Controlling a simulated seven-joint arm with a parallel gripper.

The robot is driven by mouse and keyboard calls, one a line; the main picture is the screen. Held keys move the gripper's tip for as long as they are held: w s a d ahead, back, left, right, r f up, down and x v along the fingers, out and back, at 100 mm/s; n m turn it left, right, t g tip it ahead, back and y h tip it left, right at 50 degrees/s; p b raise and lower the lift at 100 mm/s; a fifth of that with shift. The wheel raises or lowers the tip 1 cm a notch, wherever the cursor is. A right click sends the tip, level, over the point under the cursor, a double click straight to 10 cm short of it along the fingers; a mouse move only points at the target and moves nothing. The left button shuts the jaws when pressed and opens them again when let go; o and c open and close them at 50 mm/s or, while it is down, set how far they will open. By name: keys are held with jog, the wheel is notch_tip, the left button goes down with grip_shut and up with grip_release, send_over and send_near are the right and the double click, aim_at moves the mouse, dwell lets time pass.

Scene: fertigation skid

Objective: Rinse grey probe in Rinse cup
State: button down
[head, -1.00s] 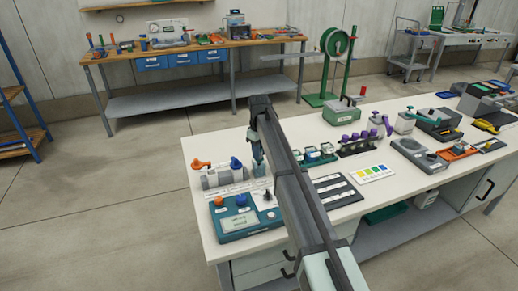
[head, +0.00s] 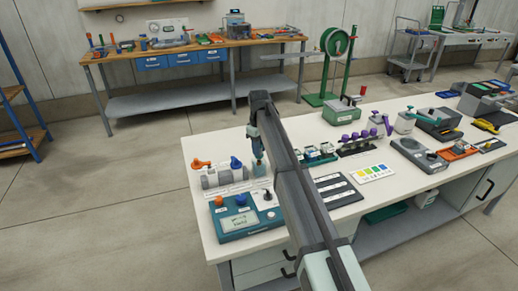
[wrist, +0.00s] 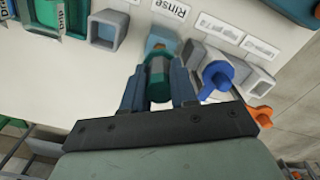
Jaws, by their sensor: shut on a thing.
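My gripper (wrist: 160,88) is shut on a probe, taken as the grey probe (wrist: 158,75), whose visible body looks dark teal-green in the wrist view. It points down at the Rinse cup (wrist: 153,43), a small square light-blue cup beside the "Rinse" label. The probe covers part of the cup, and I cannot tell how deep its tip is. In the head view my gripper (head: 258,157) is right above the Rinse cup (head: 259,171), mostly upright.
Another grey square cup (wrist: 107,30) stands on the other side. A teal meter (head: 243,222) with a screen is in front. Open floor lies left of the bench.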

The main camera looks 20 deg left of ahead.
jog(key=shift+f, duration=0.2)
jog(key=shift+f, duration=0.65)
jog(key=shift+r, duration=0.15)
jog(key=shift+r, duration=0.7)
jog(key=shift+f, duration=0.2)
jog(key=shift+f, duration=0.65)
jog(key=shift+r, duration=0.15)
jog(key=shift+r, duration=0.7)
jog(key=shift+f, duration=0.2)
